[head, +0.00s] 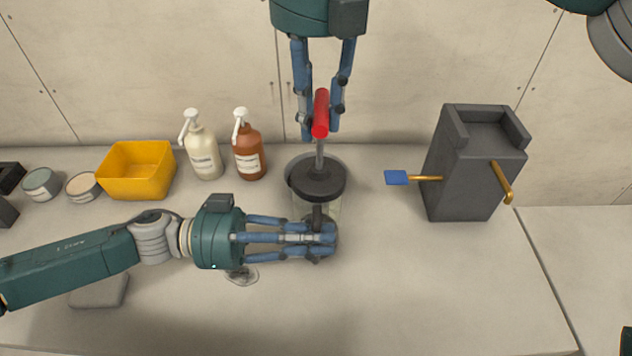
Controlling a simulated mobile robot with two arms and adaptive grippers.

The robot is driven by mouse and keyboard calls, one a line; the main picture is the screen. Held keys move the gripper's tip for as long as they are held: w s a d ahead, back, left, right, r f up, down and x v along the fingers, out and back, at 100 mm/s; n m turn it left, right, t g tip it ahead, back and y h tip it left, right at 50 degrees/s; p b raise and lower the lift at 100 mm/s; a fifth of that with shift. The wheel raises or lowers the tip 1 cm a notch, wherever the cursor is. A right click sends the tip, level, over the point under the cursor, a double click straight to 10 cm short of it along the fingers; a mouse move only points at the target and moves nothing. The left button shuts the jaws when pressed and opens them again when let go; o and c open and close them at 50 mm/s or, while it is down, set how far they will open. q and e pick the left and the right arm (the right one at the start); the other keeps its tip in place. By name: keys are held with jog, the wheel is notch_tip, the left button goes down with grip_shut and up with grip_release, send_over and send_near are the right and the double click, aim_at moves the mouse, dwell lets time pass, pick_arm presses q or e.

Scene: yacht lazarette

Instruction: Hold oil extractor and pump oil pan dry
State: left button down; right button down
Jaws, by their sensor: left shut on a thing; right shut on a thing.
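The oil extractor (318,183) stands upright mid-counter, with a dark round cap, a partly see-through body, a thin metal rod and a red handle (321,113). The rod shows above the cap, so the handle is raised. My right gripper (320,120) comes down from the top and is shut on the red handle. My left gripper (318,238) reaches in from the left, low in front of the extractor, and is shut on its dark lower front part. The fingers hide most of that part. I cannot tell which thing is the oil pan.
A dark grey block (462,180) with brass pipes and a blue tab (396,177) stands to the right. A cream pump bottle (203,153), a brown pump bottle (249,153), a yellow bin (137,170) and small tins (41,184) line the back left. The front right counter is clear.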

pick_arm(q)
jog(key=shift+s+f, duration=0.2)
jog(key=shift+s, duration=0.1)
pick_arm(e)
jog(key=shift+w+d, duration=0.1)
jog(key=shift+w, duration=0.05)
jog(key=shift+d+f, duration=0.1)
jog(key=shift+f, duration=3)
jog(key=shift+w+r, duration=0.1)
jog(key=shift+r, duration=3.15)
jog(key=shift+f, duration=0.2)
